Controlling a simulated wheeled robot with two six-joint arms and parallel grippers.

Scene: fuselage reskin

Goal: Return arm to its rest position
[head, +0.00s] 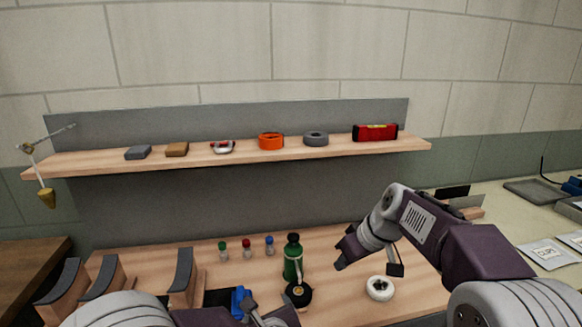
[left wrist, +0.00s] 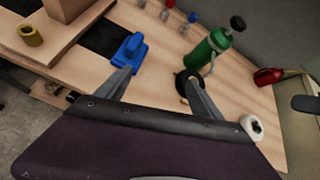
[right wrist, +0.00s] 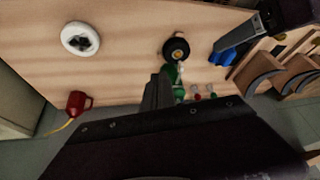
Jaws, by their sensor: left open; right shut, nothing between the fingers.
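My left arm comes in low at the left of the head view. Its gripper (head: 262,314) is at the bottom edge, low over the bench, near a blue tool (head: 239,298) and a black round item (head: 298,294). In the left wrist view its two fingers (left wrist: 160,84) are spread, with bare wood between them. My right arm reaches in from the right in the head view. Its gripper (head: 341,262) points down and left, between the green bottle (head: 292,265) and a white roll (head: 380,288). In the right wrist view its fingers (right wrist: 160,80) are together and empty.
Small capped bottles (head: 246,248) stand beside the green bottle. Curved wooden blocks (head: 105,278) stand at left. A red item (right wrist: 77,102) shows in the right wrist view.

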